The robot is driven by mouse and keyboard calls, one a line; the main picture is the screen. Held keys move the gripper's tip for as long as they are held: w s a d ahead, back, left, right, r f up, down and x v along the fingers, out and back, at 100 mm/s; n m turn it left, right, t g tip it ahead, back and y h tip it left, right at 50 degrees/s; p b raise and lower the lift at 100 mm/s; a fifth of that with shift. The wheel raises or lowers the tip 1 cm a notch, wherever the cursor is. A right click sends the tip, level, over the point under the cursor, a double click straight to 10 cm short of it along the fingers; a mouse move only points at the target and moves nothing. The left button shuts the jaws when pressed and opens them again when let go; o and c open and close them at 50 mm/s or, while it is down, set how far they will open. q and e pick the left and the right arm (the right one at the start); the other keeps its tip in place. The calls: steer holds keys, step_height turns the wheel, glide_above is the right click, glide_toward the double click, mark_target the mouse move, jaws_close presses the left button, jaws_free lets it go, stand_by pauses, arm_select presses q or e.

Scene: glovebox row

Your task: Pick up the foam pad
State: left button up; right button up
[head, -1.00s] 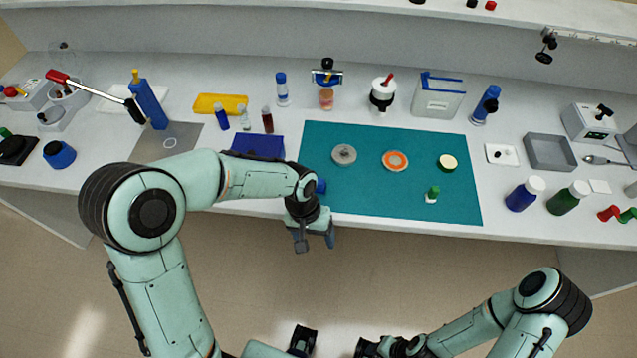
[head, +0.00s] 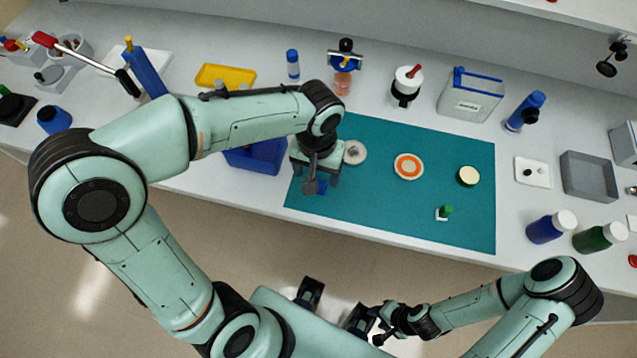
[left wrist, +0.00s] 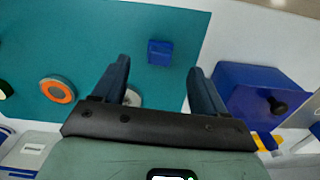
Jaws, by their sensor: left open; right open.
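The foam pad looks to be the small blue block (left wrist: 160,52) lying on the teal mat (left wrist: 95,30) near its edge. In the head view the block (head: 321,187) is partly hidden by my left gripper (head: 315,184). In the left wrist view my left gripper (left wrist: 158,68) is open and empty. The block shows beyond its fingertips, between the two finger lines, apart from both. My right gripper (head: 377,325) is open and empty, low in the head view, away from the bench.
On the mat stand a grey disc (head: 354,152), an orange-ringed disc (head: 408,166), a pale-topped round piece (head: 468,176) and a small green-and-white piece (head: 444,213). A blue box (head: 258,156) sits just left of the mat. The mat's front middle is clear.

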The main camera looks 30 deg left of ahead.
arm_select(q)
steer(key=shift+w+f, duration=0.1)
steer(key=shift+f, duration=0.8)
steer(key=shift+f+b, duration=0.3)
steer(key=shift+f, duration=2.35)
steer(key=c, duration=1.1)
